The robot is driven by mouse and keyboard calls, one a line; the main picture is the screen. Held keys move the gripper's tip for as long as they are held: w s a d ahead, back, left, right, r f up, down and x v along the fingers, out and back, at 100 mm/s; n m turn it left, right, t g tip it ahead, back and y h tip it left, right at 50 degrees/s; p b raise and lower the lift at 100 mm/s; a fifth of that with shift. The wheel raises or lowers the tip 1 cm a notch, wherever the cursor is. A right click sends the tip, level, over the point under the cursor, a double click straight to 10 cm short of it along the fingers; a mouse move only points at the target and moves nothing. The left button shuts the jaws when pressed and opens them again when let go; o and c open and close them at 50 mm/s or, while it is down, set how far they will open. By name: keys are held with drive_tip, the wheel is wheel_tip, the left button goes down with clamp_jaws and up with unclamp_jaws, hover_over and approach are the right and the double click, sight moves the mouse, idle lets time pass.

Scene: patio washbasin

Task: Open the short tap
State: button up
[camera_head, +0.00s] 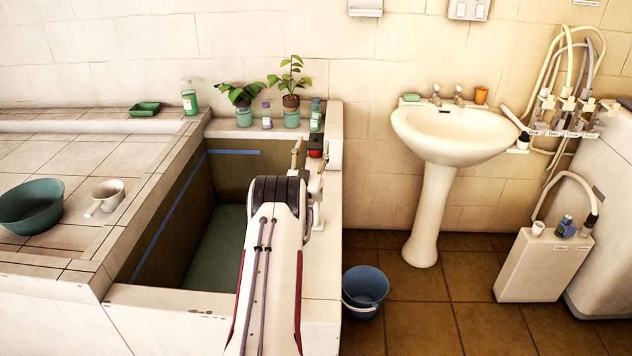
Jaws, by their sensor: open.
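Two slender, brass-coloured upright pieces stand by the tank's right rim, one on the left (296,152) and one on the right (322,166). They look like tap parts, but I cannot tell which is the short tap or whether it is open. My arm reaches up from the bottom edge over the tank. My gripper (304,176) is small, open and partly hidden behind my arm's black joint, close to these pieces. I cannot make out its fingertips or any contact. Two small taps also stand on the white washbasin, one left (436,94) and one right (458,93).
The tank (325,275) has pale rims. Potted plants (291,82) and bottles stand on its back ledge. A green basin (30,206) and a white mug (105,195) rest on the left counter. A blue bucket (364,290) stands on the floor, right of the tank.

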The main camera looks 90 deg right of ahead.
drive_tip(key=w+a+f+m+g+y, duration=0.3)
drive_tip(key=a+f+g+y, duration=0.4)
drive_tip(key=a+f, duration=0.3)
drive_tip(key=shift+w+m+g+y, duration=0.15)
drive_tip(key=shift+m+g+y, duration=0.2)
drive_tip(key=shift+m, duration=0.35)
drive_tip(key=shift+d, duration=0.2)
drive_tip(key=shift+x, duration=3.8)
drive_tip(key=c, duration=1.1)
